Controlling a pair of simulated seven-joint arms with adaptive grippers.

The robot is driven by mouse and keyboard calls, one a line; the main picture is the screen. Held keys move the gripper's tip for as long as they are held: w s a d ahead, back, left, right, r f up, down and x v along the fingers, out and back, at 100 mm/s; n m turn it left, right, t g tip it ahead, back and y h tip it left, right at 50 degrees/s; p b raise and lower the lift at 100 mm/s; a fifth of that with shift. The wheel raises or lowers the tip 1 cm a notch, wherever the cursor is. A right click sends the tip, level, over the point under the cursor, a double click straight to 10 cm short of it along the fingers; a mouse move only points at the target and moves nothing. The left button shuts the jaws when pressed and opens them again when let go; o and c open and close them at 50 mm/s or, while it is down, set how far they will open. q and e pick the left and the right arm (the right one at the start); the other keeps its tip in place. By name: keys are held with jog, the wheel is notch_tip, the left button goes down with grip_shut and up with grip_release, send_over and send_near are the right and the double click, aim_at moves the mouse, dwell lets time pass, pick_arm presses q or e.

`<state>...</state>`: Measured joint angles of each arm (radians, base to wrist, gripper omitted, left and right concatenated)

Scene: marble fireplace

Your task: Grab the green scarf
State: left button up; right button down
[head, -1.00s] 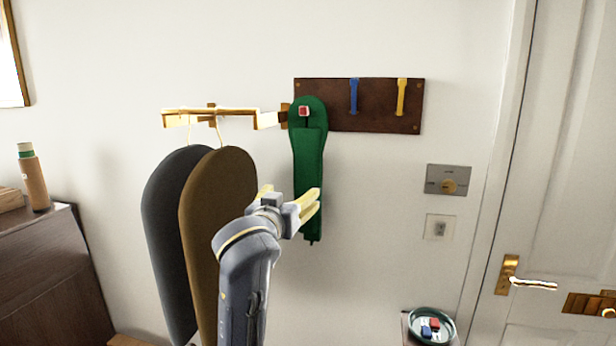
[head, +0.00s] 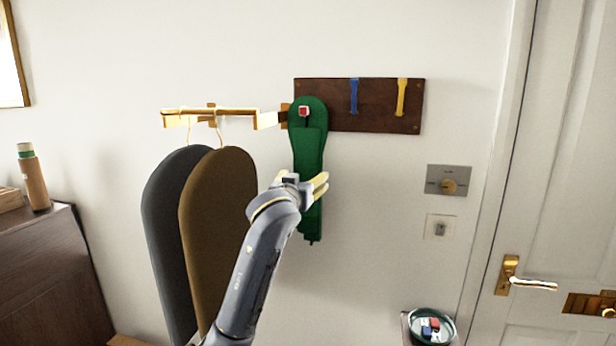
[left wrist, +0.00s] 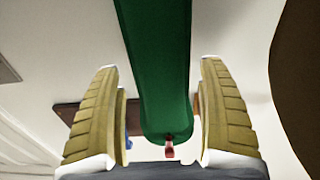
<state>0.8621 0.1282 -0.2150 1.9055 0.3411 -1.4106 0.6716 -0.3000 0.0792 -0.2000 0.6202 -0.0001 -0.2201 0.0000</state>
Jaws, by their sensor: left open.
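The green scarf (head: 309,150) hangs on the wall from a red-tipped peg (head: 303,111), at the left end of a dark wooden board. My left gripper (head: 316,187) is at the scarf's lower half in the head view, covering part of it. In the left wrist view my left gripper (left wrist: 160,68) is open, one finger on each side of the scarf (left wrist: 160,60). Gaps show between the scarf and both fingers there. The red peg tip (left wrist: 169,148) shows beyond the scarf. My right gripper is not in view.
Dark grey (head: 165,235) and brown (head: 222,235) garments hang from a brass rail (head: 235,112) left of the scarf. The board (head: 375,120) holds blue and yellow items. A dish (head: 431,341) sits low right. The wall right of the scarf is mostly clear.

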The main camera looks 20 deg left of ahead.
aim_at(306, 176)
pick_arm(q)
jog(key=shift+w+r, duration=0.15)
jog(key=shift+w, duration=2.45)
jog(key=c, duration=1.4)
